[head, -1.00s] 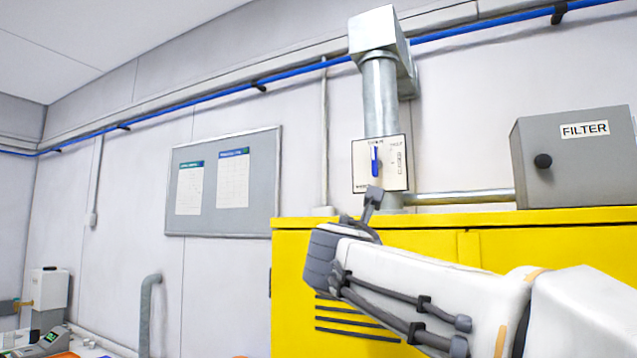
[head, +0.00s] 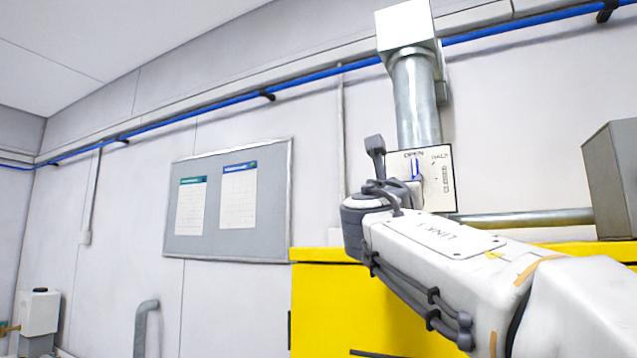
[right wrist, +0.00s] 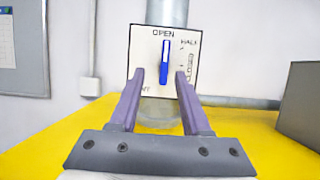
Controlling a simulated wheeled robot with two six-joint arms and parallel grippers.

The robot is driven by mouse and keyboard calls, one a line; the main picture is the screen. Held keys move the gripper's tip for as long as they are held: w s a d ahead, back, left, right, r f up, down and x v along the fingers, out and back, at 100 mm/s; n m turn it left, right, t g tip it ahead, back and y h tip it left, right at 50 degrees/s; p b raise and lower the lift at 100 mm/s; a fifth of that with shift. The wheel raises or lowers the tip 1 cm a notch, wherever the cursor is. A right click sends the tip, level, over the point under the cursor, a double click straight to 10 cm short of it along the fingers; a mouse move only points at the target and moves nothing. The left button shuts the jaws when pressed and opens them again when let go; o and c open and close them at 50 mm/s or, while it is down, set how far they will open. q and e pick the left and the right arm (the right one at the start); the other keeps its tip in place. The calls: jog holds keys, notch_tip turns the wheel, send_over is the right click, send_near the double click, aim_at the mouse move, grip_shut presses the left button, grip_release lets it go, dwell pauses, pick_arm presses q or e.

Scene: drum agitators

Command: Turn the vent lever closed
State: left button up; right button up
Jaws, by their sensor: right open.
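The vent lever (head: 416,168) is a blue handle on a white plate (head: 440,196) fixed to the front of a grey metal duct. It stands upright, pointing at the word OPEN; HALF is at the upper right and CLOSED at the right. The lever (right wrist: 165,58) also shows in the right wrist view, ahead of my right gripper (right wrist: 160,75). Its two purple fingers are apart and empty, with the lever seen between and just above their tips. I cannot tell how far away it is. In the head view my right arm hides the fingers. My left gripper is not in view.
The duct (head: 416,105) rises above the plate. A yellow cabinet (head: 325,305) stands below it. A grey box (head: 612,180) is at the right, and a horizontal pipe (head: 525,217) runs towards it. A notice board (head: 275,240) hangs on the left wall.

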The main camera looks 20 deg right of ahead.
aim_at(415, 173)
jog(key=p+x, duration=0.1)
jog(key=x, duration=0.2)
jog(key=p+x, duration=0.2)
jog(key=x, duration=0.1)
jog(key=p+x, duration=0.1)
jog(key=x, duration=0.2)
jog(key=shift+s+d+p, duration=0.3)
jog(key=shift+s, duration=0.05)
jog(key=shift+w+d, duration=0.2)
jog(key=shift+d, duration=0.05)
jog(key=shift+c, duration=0.3)
grip_shut()
